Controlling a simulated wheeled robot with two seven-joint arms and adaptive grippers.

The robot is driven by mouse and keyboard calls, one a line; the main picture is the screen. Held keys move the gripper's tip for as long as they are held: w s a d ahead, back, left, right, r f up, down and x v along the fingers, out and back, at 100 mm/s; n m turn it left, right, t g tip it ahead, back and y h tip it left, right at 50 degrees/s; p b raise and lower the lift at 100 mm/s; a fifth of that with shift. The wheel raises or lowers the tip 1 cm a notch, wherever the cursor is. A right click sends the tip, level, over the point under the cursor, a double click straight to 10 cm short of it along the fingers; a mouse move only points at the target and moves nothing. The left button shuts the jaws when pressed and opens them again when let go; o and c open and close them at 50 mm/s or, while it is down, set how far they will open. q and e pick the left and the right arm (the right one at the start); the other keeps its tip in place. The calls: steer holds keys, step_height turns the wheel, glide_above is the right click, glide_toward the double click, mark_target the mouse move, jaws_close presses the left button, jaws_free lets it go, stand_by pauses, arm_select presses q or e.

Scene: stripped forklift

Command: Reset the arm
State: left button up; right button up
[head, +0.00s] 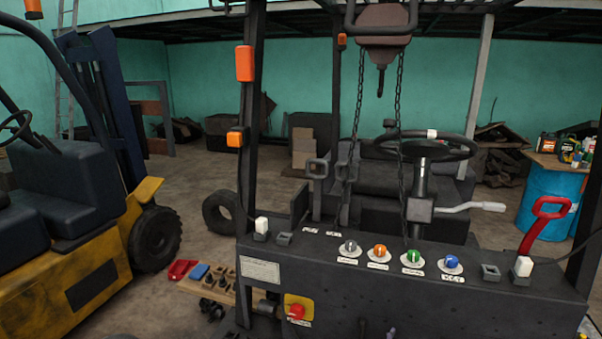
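Neither of my grippers nor my arms shows clearly in the head view. The stripped forklift's dark panel (350,275) fills the lower middle. It carries a row of knobs: grey (350,246), orange (379,251), green (413,257) and blue (452,262), each on a white label. A red button on a yellow plate (297,310) sits low on the panel's left. A red lever with a loop handle (543,222) stands tilted at the right end. A grey crank-like lever (470,207) sticks out beside the steering wheel (426,145).
A yellow forklift (70,270) stands at left. A tire (219,213) and a low board with parts (222,284) lie on the floor. A blue drum (549,200) with bottles stands at right.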

steer(key=s+a+f+n+g+y+b, duration=0.2)
steer(key=s+a+f+n, duration=0.15)
steer(key=f, duration=0.45)
steer(key=s+a+f+n+g+y+b, duration=0.1)
steer(key=s+a+f+n+y+b, duration=0.15)
steer(key=s+f, duration=0.4)
steer(key=s+a+f+n+g+y+b, duration=0.15)
steer(key=a+f, duration=0.25)
steer(key=f, duration=0.6)
steer(key=s+a+f+n+g+y+b, duration=0.1)
steer(key=s+a+f+n+g, duration=0.1)
steer(key=s+f, duration=0.2)
steer(key=s+a+f+n+g+y+b, duration=0.1)
steer(key=s+a+f+n+g+b, duration=0.1)
steer(key=s, duration=0.8)
steer(key=s+a+f+n+g+y+b, duration=0.2)
steer(key=s+a+f+g, duration=0.1)
steer(key=s+f, duration=0.2)
steer(key=shift+s+a+f, duration=0.4)
steer(key=shift+s, duration=0.65)
steer(key=shift+d+n, duration=0.1)
steer(key=shift+n, duration=0.15)
